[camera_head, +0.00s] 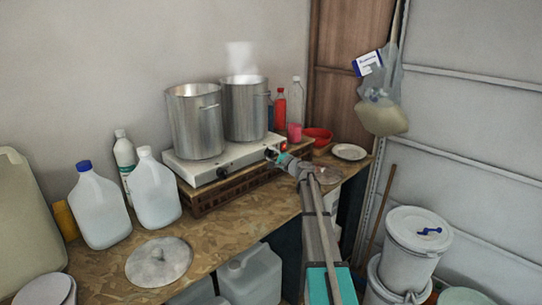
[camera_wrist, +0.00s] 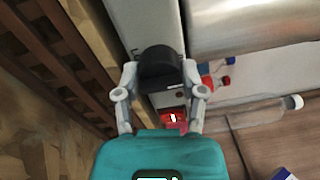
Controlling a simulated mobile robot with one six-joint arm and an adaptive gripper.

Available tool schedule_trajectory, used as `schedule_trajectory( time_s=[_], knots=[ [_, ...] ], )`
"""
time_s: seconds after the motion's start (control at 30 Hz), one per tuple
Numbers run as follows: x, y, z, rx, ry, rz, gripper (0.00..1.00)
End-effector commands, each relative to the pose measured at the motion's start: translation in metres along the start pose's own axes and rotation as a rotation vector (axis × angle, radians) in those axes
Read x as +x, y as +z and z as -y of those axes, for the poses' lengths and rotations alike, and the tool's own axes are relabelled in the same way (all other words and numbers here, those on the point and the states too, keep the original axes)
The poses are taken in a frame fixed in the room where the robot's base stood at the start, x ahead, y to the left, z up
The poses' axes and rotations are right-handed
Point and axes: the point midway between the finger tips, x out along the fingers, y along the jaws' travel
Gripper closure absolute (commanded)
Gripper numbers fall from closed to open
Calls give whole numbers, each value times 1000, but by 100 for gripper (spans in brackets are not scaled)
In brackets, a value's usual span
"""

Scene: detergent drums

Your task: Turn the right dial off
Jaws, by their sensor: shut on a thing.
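The right dial (camera_wrist: 158,62) is a black knob on the front of the white two-burner stove (camera_head: 186,172). My gripper (camera_wrist: 160,76) is shut on it, with one grey finger on each side, as the wrist view shows. In the head view my gripper (camera_head: 276,157) is at the right end of the stove front and mostly hides this dial. The left dial (camera_head: 222,172) is further left on the same front. A red lit switch (camera_head: 283,147) is beside the right dial; it also shows in the wrist view (camera_wrist: 173,118).
Two steel pots, the left (camera_head: 196,125) and the right (camera_head: 245,112), stand on the stove, with steam above the right one. The stove rests on a brown slatted crate (camera_head: 232,188). Bottles, a red bowl (camera_head: 318,135) and a plate (camera_head: 349,152) are to the right.

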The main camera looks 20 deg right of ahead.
Motion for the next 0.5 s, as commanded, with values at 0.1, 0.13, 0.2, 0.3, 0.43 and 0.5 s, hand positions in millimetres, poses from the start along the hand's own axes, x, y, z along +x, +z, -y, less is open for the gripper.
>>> schedule_trajectory(
  time_s=[0.1,0.13,0.2,0.3,0.43,0.5],
  knots=[
    [0,2,-1,-6,2,3,95],
    [0,2,-1,-6,2,3,95],
    [0,2,-1,-6,2,3,95],
    [0,2,-1,-6,3,3,95],
    [0,2,-1,-6,3,3,27],
    [0,1,-1,-5,2,2,14]
  ],
)
